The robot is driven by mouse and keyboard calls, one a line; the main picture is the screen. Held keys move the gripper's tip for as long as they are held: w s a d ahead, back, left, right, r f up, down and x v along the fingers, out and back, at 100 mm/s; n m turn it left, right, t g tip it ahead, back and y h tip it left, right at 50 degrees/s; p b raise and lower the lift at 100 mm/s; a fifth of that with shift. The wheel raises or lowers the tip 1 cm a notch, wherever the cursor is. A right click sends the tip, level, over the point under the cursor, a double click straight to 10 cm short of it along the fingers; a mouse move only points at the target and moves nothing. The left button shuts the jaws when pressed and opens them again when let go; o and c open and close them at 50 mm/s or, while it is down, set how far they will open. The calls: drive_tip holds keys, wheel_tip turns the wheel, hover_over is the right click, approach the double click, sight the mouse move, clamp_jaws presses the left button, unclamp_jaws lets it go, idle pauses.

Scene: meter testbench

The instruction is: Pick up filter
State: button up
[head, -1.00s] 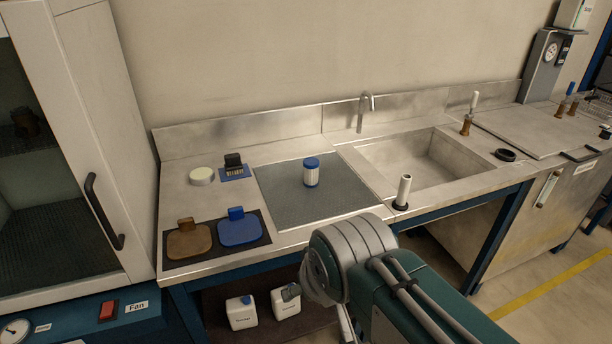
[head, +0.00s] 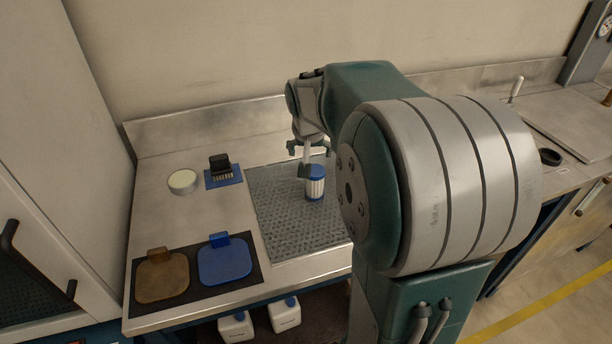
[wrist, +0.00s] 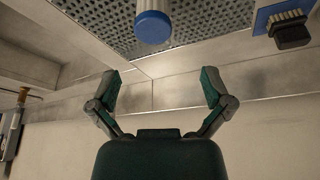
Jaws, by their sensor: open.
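The filter (head: 315,188), a small white ribbed cylinder with a blue cap, stands upright on the grey perforated mat (head: 280,232). My gripper (head: 309,158) is open and empty, close by the filter and towards the wall side. One finger overlaps the filter's upper left in the head view; I cannot tell whether they touch. In the wrist view both fingers of my gripper (wrist: 160,82) are spread apart, with the filter beyond their tips.
Left of the mat are a round cream-topped disc (head: 183,182), a black-and-blue brush-like piece (head: 222,172), and brown (head: 162,279) and blue (head: 224,262) paddles on a dark pad. A metal backsplash (head: 215,122) runs behind. My arm hides the sink area.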

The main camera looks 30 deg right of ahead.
sight(315, 171)
drive_tip(key=x, duration=0.5)
drive_tip(key=shift+d+f, duration=0.15)
drive_tip(key=shift+d, duration=0.2)
drive_tip(key=shift+w+d+f, duration=0.2)
drive_tip(key=shift+d+f, duration=0.15)
drive_tip(key=shift+f, duration=0.25)
drive_tip(key=x, duration=0.4)
drive_tip(key=shift+d+f, duration=0.1)
drive_tip(key=shift+f, duration=0.2)
drive_tip(key=c, duration=1.1)
